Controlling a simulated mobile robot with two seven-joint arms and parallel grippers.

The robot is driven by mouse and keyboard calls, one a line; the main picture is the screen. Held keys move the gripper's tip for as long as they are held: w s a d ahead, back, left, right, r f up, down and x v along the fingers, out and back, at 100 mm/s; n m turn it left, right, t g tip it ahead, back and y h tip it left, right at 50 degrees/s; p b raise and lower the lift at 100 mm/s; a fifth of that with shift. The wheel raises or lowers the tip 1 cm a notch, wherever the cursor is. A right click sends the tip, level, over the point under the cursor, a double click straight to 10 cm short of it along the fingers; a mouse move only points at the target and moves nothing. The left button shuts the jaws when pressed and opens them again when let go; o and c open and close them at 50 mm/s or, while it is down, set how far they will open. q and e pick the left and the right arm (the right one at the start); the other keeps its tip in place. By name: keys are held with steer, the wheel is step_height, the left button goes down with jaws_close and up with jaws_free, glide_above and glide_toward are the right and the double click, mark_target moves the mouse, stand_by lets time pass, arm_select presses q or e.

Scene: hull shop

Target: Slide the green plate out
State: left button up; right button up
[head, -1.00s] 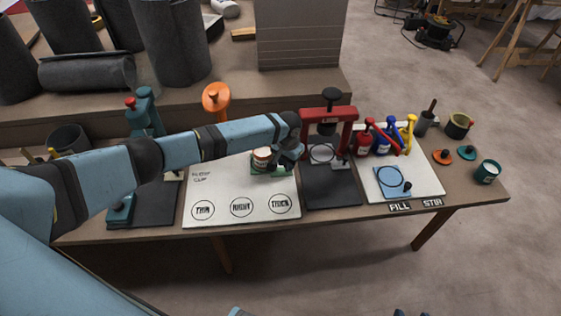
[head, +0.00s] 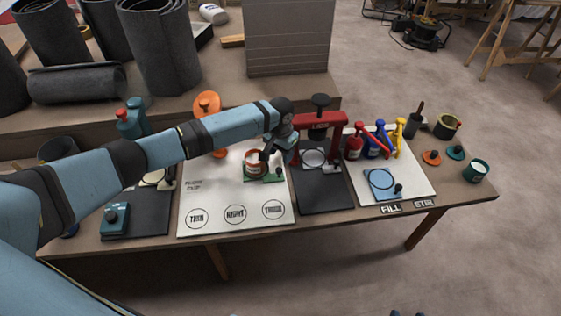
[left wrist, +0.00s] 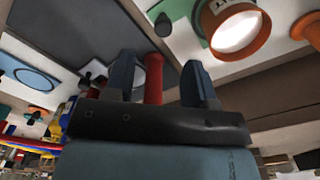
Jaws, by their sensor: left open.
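The green plate (head: 263,178) lies on the white board in the head view, with a dark knob at its right end. An orange-and-white cup (head: 254,163) stands on it. In the left wrist view the plate's edge (left wrist: 182,10) and the cup (left wrist: 236,24) show at the top, beside the fingers. My left gripper (head: 280,154) is open and empty, just right of the cup and near the plate's knob end. Its two fingers are spread in the left wrist view (left wrist: 160,84), with a red post behind the gap. My right gripper is not in view.
A red press frame (head: 320,120) with a dark base stands close to the right. Red, blue and yellow bottles (head: 373,147) stand on a white board beyond it. The white board's front half, with three printed circles (head: 235,214), is bare.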

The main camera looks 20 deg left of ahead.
arm_select(q)
step_height(320, 180, up, 6)
steer(key=shift+r+p, duration=0.2)
steer(key=shift+p, duration=0.15)
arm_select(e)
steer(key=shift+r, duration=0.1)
